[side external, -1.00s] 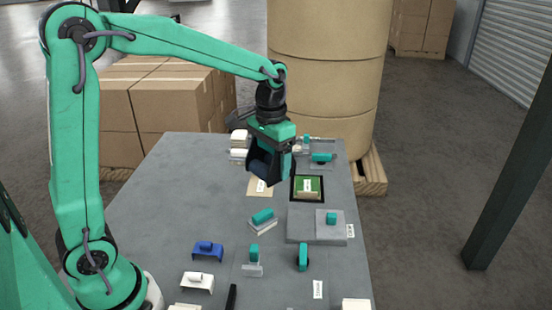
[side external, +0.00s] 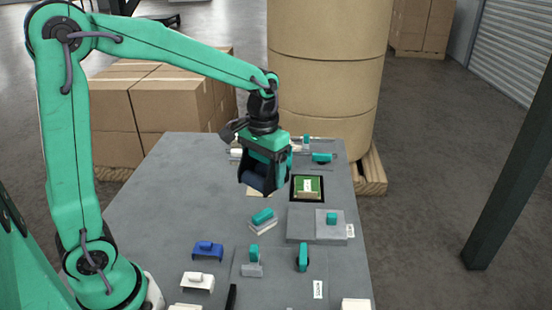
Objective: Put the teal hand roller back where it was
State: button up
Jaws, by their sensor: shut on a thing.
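My gripper (side external: 266,184) is above the far middle of the grey table (side external: 165,195). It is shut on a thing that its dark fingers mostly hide. A teal part (side external: 283,173) shows at its right side, consistent with the teal hand roller, but I cannot make out its full shape. It is held clear of the table, just left of a green pad in a black frame (side external: 293,188). A similar teal piece with a dark round edge (side external: 303,257) stands on the near right of the table.
A teal-topped block (side external: 262,216), a grey raised plate (side external: 300,225) with a teal piece, a blue block (side external: 208,251) and a white block (side external: 198,282) stand on the table. Small white and teal items line the far edge. The table's left side is clear.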

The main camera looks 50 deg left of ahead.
jog(key=s+f+n, duration=0.5)
jog(key=s+n, duration=0.2)
jog(key=s, duration=0.2)
jog(key=shift+s+d+f, duration=0.2)
jog(key=shift+s+d, duration=0.15)
jog(key=shift+a+f, duration=0.1)
send_over(220, 224)
notch_tip(220, 224, down, 7)
jog(key=shift+w+r, duration=0.1)
jog(key=shift+w, duration=0.05)
jog(key=shift+f, duration=2.05)
jog(key=shift+f, duration=0.2)
jog(key=shift+f, duration=0.45)
jog(key=c, duration=0.5)
jog(key=o, duration=1.5)
